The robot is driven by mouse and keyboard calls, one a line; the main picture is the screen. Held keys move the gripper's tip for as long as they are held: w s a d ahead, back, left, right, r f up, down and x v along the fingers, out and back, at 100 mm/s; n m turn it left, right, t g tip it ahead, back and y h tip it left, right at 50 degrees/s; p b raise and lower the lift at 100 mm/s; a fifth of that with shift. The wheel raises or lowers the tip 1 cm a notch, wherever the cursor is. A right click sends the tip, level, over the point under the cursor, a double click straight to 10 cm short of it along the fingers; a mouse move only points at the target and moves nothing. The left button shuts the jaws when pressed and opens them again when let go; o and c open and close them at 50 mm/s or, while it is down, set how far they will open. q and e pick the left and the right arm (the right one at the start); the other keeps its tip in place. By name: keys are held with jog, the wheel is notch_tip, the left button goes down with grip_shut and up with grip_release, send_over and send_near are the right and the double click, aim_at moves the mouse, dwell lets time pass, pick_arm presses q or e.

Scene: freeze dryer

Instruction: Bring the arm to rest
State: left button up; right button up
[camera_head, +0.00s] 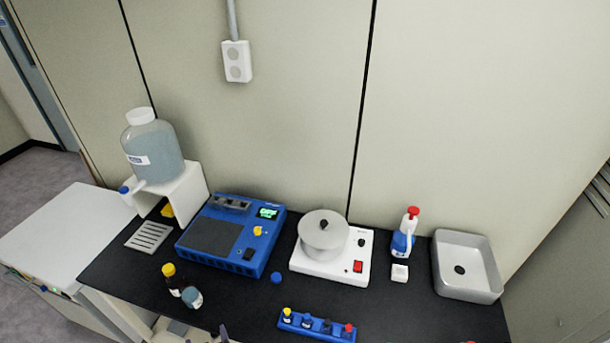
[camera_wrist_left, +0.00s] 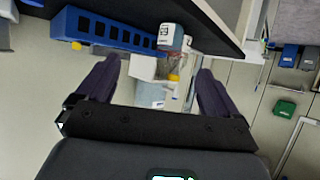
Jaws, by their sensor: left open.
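My left gripper shows as two dark fingertips at the bottom edge of the head view (camera_head: 205,337); most of the arm is out of frame. In the left wrist view its two dark fingers (camera_wrist_left: 157,72) stand wide apart with nothing held between them. My right gripper is not in view.
The bench carries a blue machine with a green screen (camera_head: 210,240), a white device with a round metal vessel (camera_head: 323,238), a red-topped bottle (camera_head: 403,240) and a grey basin (camera_head: 440,265). Two small bottles (camera_head: 172,275) and a blue rack (camera_head: 300,325) are near the front.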

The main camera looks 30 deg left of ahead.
pick_arm(q)
jog(key=w+d+r+m+h, duration=0.1)
jog(key=d+r+m+h, duration=0.65)
jog(key=d, duration=0.55)
jog(key=s+d+r+m+g+h, duration=0.3)
jog(key=s+d+r+m, duration=0.2)
jog(key=s+d, duration=0.15)
notch_tip(320, 180, up, 16)
jog(key=p, duration=1.6)
jog(key=shift+s+g, duration=0.4)
jog(key=shift+s, duration=0.05)
jog(key=shift+d+f+m, duration=0.1)
jog(key=shift+f+m, duration=0.05)
jog(key=shift+m, duration=0.1)
